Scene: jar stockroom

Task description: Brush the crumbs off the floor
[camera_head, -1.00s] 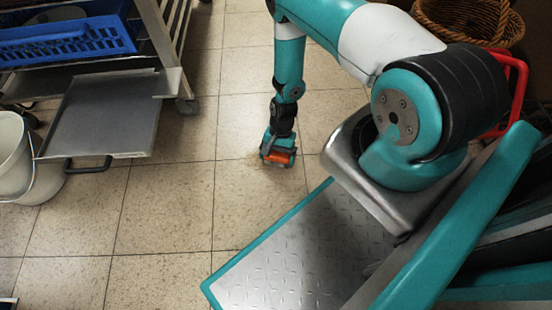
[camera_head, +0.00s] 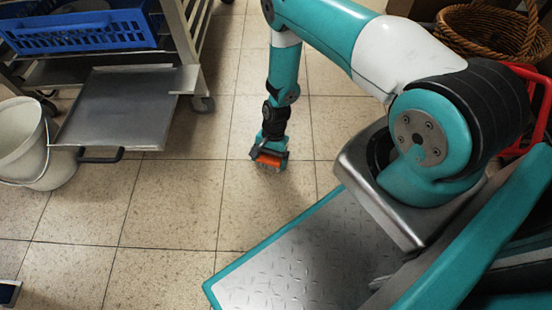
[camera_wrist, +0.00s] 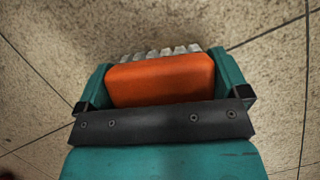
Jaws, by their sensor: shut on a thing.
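My gripper (camera_head: 268,160) is at the tiled floor (camera_head: 170,205), near the middle of the head view. It is shut on an orange brush (camera_head: 268,159). In the wrist view the orange back of the brush (camera_wrist: 160,78) sits between the two teal fingers, with a row of pale bristle tufts (camera_wrist: 160,53) showing along its far edge. The bristles are at or close to the floor; I cannot tell if they touch. The floor is speckled, and I cannot make out separate crumbs on it in either view.
A metal rack with a blue crate (camera_head: 88,31) and a low grey tray (camera_head: 118,108) stands at the left. A white bucket (camera_head: 25,150) is at the far left. A wicker basket (camera_head: 490,32) and a red frame (camera_head: 540,105) are at the right. The floor between is open.

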